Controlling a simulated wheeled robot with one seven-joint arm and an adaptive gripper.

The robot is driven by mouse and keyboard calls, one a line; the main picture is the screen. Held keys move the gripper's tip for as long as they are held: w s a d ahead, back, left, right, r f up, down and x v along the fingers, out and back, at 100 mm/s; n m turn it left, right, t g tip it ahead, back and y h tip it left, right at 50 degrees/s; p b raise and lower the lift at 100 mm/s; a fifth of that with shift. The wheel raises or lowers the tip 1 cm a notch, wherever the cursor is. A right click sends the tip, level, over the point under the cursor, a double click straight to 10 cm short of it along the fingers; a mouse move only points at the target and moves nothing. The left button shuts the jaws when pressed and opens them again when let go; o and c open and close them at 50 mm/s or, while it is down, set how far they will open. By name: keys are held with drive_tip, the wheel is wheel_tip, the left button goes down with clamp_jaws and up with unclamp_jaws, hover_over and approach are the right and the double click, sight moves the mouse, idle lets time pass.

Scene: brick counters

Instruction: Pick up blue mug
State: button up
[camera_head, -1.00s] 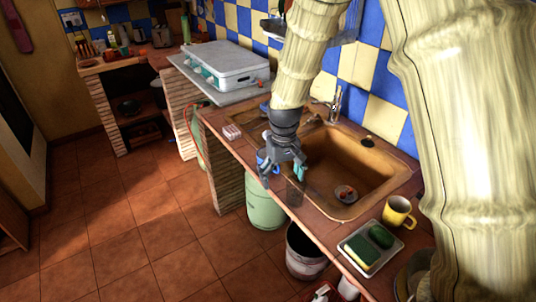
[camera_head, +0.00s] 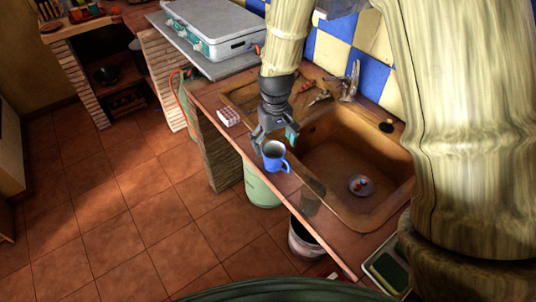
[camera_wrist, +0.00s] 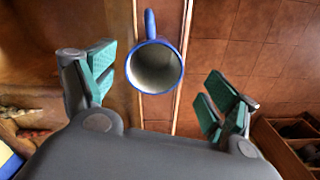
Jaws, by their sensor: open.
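The blue mug (camera_head: 275,157) stands upright near the front edge of the counter, left of the sink, with its handle to the right. In the wrist view the mug (camera_wrist: 154,68) is seen from above, its blue rim round a pale, empty inside and its handle toward the top. My gripper (camera_head: 276,138) is open just behind the mug in the head view. In the wrist view the green-padded fingers of my gripper (camera_wrist: 160,76) are spread wide, one on each side of the mug, with gaps. Whether they are down at its height is unclear.
The brown sink (camera_head: 345,165) with its tap (camera_head: 349,82) lies right of the mug. A small red-and-white box (camera_head: 228,117) sits on the counter to the left. A grey case (camera_head: 215,30) is farther back. Open floor lies beyond the counter's front edge.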

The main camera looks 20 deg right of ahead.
sight(274, 157)
drive_tip(key=shift+s+d+f, duration=0.15)
drive_tip(key=shift+s+d, duration=0.15)
drive_tip(key=shift+s, duration=0.25)
drive_tip(key=shift+s+d+f, duration=0.15)
drive_tip(key=shift+s+d, duration=0.15)
drive_tip(key=shift+s, duration=0.2)
drive_tip(key=shift+f, duration=0.15)
drive_tip(key=w+f, duration=0.1)
drive_tip(key=w+f+p, duration=0.1)
drive_tip(key=w+f, duration=0.1)
drive_tip(key=shift+w+a, duration=0.1)
drive_tip(key=shift+a, duration=0.2)
drive_tip(key=shift+f, duration=0.25)
drive_tip(key=shift+s+f+p, duration=0.75)
drive_tip(key=shift+s+p, duration=0.05)
drive_tip(key=shift+s, duration=0.1)
drive_tip(key=shift+w+f, duration=0.3)
drive_tip(key=shift+f, duration=0.2)
drive_tip(key=shift+w+f, duration=0.3)
drive_tip(key=shift+f, duration=0.2)
drive_tip(key=shift+s+r, duration=0.25)
drive_tip(key=shift+s, duration=0.05)
drive_tip(key=shift+c, duration=0.6)
drive_tip(key=shift+w+f, duration=0.15)
drive_tip(key=c, duration=1)
drive_tip(key=shift+c, duration=0.6)
drive_tip(key=shift+r, duration=0.2)
